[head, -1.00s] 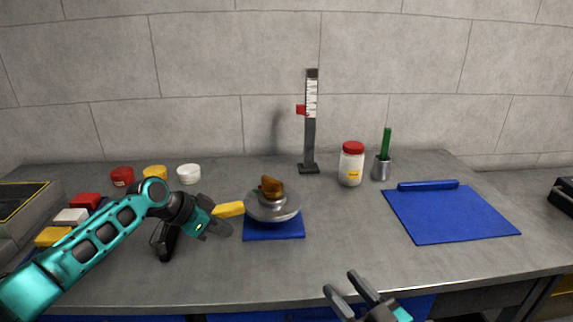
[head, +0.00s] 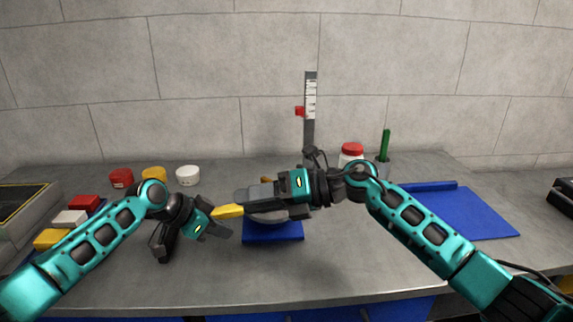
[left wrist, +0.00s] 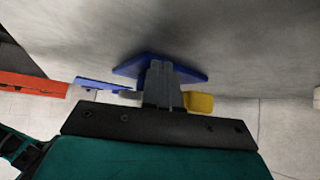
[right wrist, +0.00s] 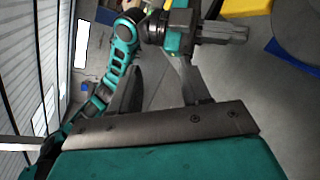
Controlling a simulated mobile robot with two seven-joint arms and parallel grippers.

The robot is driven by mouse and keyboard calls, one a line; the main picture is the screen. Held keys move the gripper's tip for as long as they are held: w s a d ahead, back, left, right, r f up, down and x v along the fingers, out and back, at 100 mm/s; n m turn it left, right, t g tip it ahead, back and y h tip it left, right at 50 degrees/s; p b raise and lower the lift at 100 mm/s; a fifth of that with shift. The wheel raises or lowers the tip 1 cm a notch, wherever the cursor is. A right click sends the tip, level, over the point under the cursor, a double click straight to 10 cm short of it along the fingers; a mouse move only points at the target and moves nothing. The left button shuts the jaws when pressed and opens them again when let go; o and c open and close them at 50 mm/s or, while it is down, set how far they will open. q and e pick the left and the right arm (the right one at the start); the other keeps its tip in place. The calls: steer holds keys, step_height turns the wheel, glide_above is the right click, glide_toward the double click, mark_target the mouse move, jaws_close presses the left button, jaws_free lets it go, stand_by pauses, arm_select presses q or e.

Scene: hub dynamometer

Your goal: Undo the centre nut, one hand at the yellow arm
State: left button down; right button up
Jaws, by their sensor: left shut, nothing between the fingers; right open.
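The silver disc-shaped hub (head: 268,217) sits on a blue mat (head: 273,233) and is mostly covered by my right arm in the head view. The orange-brown centre nut (head: 266,181) shows only as a sliver above that arm. The yellow arm (head: 228,211) sticks out left from the hub. My left gripper (head: 224,233) is shut and empty, low beside the yellow arm; the left wrist view shows the yellow arm (left wrist: 199,102) next to its fingers. My right gripper (head: 240,196) is open, pointing left across the front of the hub. The disc (right wrist: 300,28) shows at the right wrist view's upper right.
A vertical scale (head: 309,110) with a red marker stands behind the hub. A red-lidded jar (head: 351,151) and a cup with a green handle (head: 385,146) are behind my right arm. Several lidded pots (head: 154,174) and coloured blocks (head: 70,217) lie at the left.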

steer(key=w+d+n+t+h, duration=0.2)
steer(key=w+d+n+h, duration=0.1)
steer(key=w+h, duration=0.35)
steer(key=t+h, duration=0.2)
steer(key=h, duration=0.1)
glide_toward(268, 180)
steer(key=f, duration=0.2)
steer(key=shift+n+y, duration=0.25)
steer(key=shift+n, duration=0.15)
steer(key=shift+w+r+x, duration=0.1)
steer(key=shift+w+x, duration=0.05)
steer(key=shift+x, duration=1.1)
steer(key=shift+w+r+x, duration=0.15)
steer(key=shift+x, duration=1.1)
steer(key=shift+w+r+x, duration=0.1)
steer(key=shift+w+x, duration=0.05)
steer(key=shift+x, duration=1.05)
steer(key=shift+a, duration=0.1)
jaws_close()
